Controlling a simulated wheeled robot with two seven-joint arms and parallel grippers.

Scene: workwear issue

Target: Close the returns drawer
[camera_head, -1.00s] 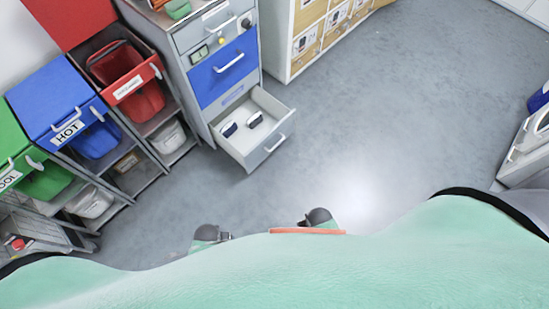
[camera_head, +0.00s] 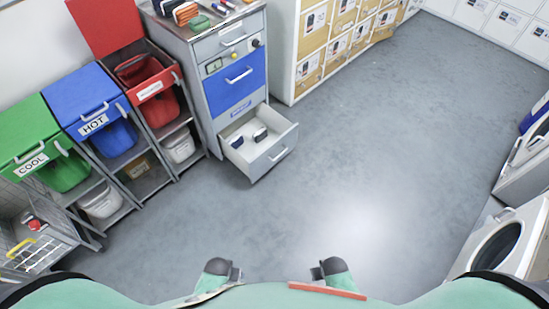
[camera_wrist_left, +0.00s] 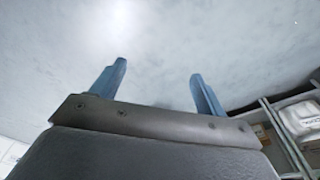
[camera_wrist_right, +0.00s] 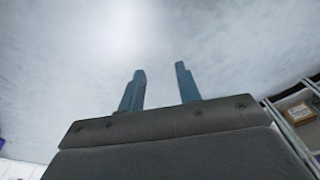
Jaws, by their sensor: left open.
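The returns drawer (camera_head: 270,150) is the pale grey bottom drawer of the grey cabinet (camera_head: 200,62) in the head view. It is pulled out, with a bar handle on its front and two dark-and-white items (camera_head: 260,135) inside. My left gripper (camera_wrist_left: 159,72) is open and empty over bare floor in the left wrist view. My right gripper (camera_wrist_right: 160,72) has its fingers apart with nothing between them. In the head view both hands are low at the bottom, well short of the drawer; their fingertips are hard to make out there.
Left of the cabinet stand red (camera_head: 158,85), blue (camera_head: 90,108) and green (camera_head: 30,140) bins on a rack. A wire basket (camera_head: 35,245) is at lower left. White front-loading machines (camera_head: 505,245) stand at right. The grey floor (camera_head: 370,140) between is clear.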

